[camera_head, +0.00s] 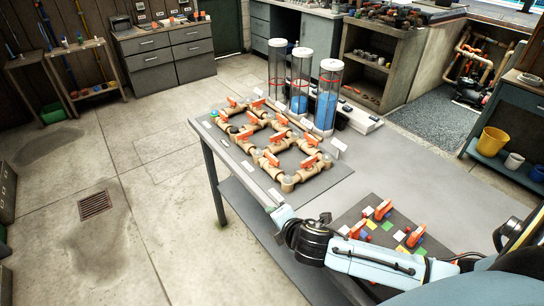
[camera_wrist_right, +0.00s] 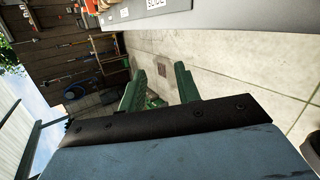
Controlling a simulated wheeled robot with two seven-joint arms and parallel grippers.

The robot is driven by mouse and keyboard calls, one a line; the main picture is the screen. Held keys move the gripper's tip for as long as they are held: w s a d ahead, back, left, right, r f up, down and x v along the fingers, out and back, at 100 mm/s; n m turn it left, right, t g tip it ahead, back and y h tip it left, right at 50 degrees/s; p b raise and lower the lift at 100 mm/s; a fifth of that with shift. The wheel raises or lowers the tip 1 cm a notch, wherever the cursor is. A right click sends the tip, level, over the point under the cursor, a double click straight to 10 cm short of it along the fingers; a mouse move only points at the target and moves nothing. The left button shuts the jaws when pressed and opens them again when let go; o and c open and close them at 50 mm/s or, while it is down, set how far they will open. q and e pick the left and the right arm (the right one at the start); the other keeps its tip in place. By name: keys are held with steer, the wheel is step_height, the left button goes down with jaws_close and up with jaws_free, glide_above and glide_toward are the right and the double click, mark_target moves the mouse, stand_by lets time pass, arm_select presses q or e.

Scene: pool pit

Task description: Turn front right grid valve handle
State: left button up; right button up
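A grid of tan pipes (camera_head: 290,180) with several orange valve handles lies on a dark board on the grey table. The grid handle at the right of its near side (camera_head: 309,161) is orange and on top of the pipework. My right arm comes in from the lower right of the head view, its end near the table's left edge; no gripper fingers show there. In the right wrist view, my right gripper (camera_wrist_right: 159,88) has two green fingers apart with nothing between them, over the floor beside the table edge. My left gripper is in neither view.
A dark board (camera_head: 352,213) with coloured squares and red-orange handles lies on the near table, close to my right forearm. The table's right part (camera_head: 440,185) is bare. The floor at left is open.

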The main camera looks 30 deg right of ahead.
steer(key=w+d+r+n+t, duration=0.2)
steer(key=w+d+r+n, duration=0.1)
steer(key=w+d+n, duration=0.4)
steer(key=n+y, duration=0.2)
steer(key=n, duration=0.8)
glide_toward(273, 156)
steer(key=b+x, duration=0.1)
steer(key=x, duration=0.7)
steer(key=shift+w+f+b, duration=0.15)
steer(key=shift+b, duration=0.25)
steer(key=shift+b+x, duration=0.3)
steer(key=shift+x, duration=0.65)
steer(key=shift+a, duration=0.1)
jaws_close()
